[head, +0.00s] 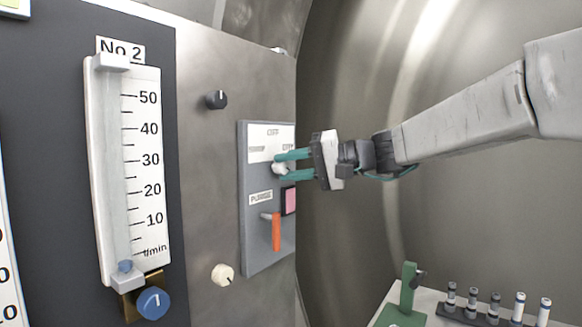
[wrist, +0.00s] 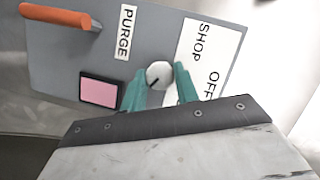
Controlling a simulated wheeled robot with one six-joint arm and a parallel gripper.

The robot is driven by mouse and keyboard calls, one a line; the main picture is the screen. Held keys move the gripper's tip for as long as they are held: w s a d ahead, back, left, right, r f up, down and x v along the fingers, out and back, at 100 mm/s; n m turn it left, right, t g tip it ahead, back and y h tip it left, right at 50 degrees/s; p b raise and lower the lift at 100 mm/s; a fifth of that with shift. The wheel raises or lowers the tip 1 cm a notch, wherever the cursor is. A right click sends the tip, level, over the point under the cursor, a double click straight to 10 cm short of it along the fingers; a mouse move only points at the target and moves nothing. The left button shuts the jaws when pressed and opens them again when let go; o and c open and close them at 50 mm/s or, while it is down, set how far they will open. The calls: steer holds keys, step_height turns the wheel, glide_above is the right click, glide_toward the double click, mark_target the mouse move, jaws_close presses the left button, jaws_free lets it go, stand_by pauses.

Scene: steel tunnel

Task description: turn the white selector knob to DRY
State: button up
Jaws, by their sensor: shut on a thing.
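The white selector knob (head: 279,168) is on a grey panel (head: 258,255), below a white label plate (head: 262,133). The plate reads OFF at the top, with smaller words left and right, the right one apparently DRY. In the wrist view the knob (wrist: 160,72) has a short dark mark toward its lower left in the picture. SHOP and OFF are readable there; DRY is not visible. My gripper (head: 283,166) has teal fingers, shut on the knob from both sides; the fingers also show in the wrist view (wrist: 157,80).
Below the knob are a PURGE label (head: 261,197), a pink square (head: 289,201) and an orange lever (head: 276,231). A black knob (head: 216,99), a cream knob (head: 222,274) and a flow gauge (head: 128,170) are further left. A bench with several vials (head: 495,305) stands lower right.

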steer(key=o, duration=1)
steer(key=shift+c, duration=0.2)
steer(key=v, duration=0.8)
